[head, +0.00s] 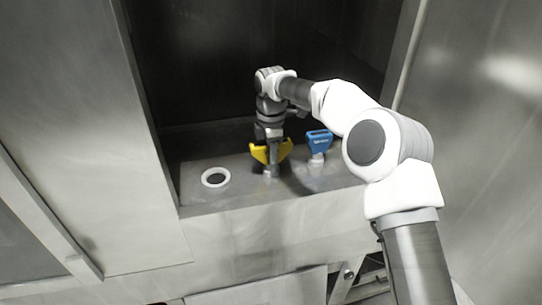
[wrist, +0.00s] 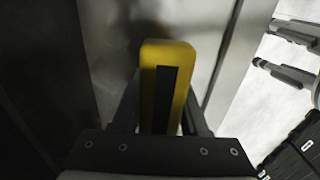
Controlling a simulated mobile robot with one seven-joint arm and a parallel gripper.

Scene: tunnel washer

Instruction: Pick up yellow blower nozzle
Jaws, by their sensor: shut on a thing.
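The yellow blower nozzle (head: 285,150) is at my gripper in the head view, above the metal ledge. My gripper (head: 271,145) points down over it and is shut on it. A pale metal stub shows below the nozzle; I cannot tell whether it still touches the ledge. In the wrist view the yellow nozzle (wrist: 151,60) stands between the two fingers of my gripper (wrist: 160,110), with a dark strip along its face. Its lower part is hidden there.
A blue nozzle (head: 319,143) stands on the metal ledge (head: 215,205) just right of the yellow one. A white-ringed hole (head: 216,177) is in the ledge to the left. Metal walls enclose the recess on both sides.

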